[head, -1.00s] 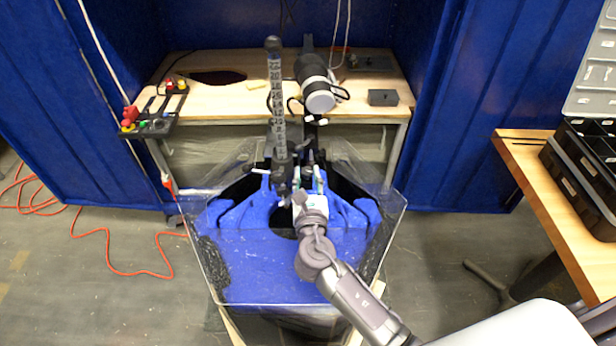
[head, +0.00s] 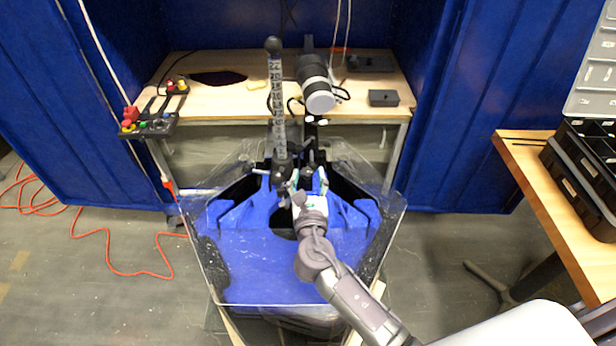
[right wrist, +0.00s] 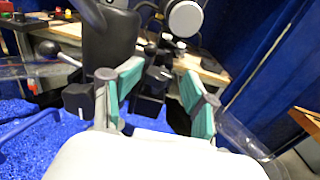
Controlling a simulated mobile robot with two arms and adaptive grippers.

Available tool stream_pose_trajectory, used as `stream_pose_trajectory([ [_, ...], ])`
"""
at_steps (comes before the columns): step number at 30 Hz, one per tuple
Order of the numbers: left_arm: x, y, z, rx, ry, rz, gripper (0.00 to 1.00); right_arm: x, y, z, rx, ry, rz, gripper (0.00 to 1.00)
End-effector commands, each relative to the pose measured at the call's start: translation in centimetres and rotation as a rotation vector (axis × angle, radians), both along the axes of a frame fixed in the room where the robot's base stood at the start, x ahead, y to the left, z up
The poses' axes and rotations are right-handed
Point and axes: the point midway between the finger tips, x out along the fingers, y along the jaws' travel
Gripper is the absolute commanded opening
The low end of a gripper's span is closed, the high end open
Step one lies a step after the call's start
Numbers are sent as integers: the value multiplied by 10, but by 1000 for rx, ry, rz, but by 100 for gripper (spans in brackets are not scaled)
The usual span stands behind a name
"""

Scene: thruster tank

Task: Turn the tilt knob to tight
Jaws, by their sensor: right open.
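My right gripper (head: 310,184) is open at the thruster mount over the blue tank. In the right wrist view its two green-padded fingers (right wrist: 160,84) stand apart. A small dark part that looks like the tilt knob (right wrist: 156,80) shows between the fingers, with a gap visible on the right side. In the head view a dark knob-like part (head: 307,171) sits just beyond the fingertips. I cannot tell whether a finger touches it, nor read its tight or loose setting. The thruster's marked shaft (head: 277,105) rises upright just left of the gripper. My left gripper is out of view.
The clear-walled tank (head: 235,265) with its blue inside surrounds the mount. A wooden bench (head: 225,105) behind carries a grey-black cylinder (head: 318,92) and a button box (head: 150,124). Another table (head: 530,165) with black bins stands right. Floor on the left has an orange cable.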

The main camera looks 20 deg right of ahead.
Motion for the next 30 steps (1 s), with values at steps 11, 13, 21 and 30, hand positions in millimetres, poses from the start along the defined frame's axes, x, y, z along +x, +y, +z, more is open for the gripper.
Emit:
stream_pose_trajectory([
  [11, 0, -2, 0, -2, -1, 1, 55, -48, 11, -1, 1, 3, 2, 57],
  [13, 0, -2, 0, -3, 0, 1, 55, -58, 13, -1, 1, 3, 0, 57],
  [21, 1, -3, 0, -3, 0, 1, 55, -77, 17, -1, 0, 1, 0, 57],
  [30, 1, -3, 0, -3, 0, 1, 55, -77, 17, -1, 0, 0, 0, 57],
])
